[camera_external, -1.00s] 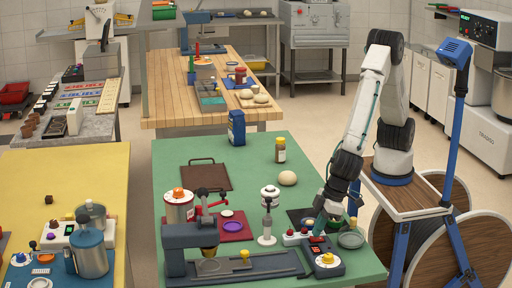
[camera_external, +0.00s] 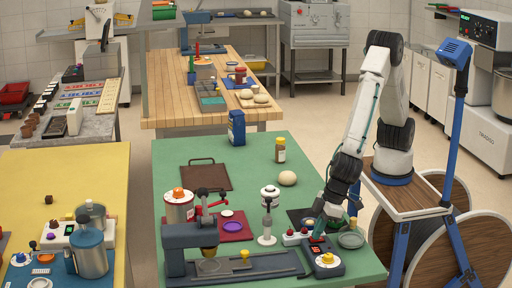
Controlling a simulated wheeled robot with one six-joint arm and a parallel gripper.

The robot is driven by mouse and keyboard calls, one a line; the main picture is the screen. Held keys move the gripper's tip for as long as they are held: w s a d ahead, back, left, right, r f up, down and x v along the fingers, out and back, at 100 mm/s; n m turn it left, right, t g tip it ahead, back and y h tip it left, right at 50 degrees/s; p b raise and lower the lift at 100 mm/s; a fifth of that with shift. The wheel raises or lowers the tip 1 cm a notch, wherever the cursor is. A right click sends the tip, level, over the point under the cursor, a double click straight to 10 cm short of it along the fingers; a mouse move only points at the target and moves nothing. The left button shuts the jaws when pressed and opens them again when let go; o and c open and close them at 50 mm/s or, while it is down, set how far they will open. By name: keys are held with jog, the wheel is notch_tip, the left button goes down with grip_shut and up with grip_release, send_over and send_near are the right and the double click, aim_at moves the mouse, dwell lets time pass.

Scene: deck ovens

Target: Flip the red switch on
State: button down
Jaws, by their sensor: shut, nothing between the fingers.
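A dark control box (camera_external: 326,266) with a yellow knob sits near the front right of the green table (camera_external: 215,152). A small red part (camera_external: 316,250) shows on its upper face, too small to tell its position. Left of it is a small light box (camera_external: 291,238) with red tops. I cannot tell which red part is the switch. My gripper (camera_external: 317,239) is shut and empty, pointing down with its teal fingertips just behind the dark box's red part. I cannot tell whether they touch it. The fingertips partly hide what is behind them.
A blue-grey press (camera_external: 190,237) stands left on a dark base. The table's middle, around the bread roll (camera_external: 287,178), is mostly clear.

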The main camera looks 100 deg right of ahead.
jog(key=shift+s+f, duration=0.15)
jog(key=shift+s, duration=0.55)
jog(key=v, duration=1.4)
jog(key=shift+w+r, duration=0.3)
jog(key=shift+w, duration=0.55)
jog(key=x, duration=1.4)
jog(key=shift+f, duration=0.1)
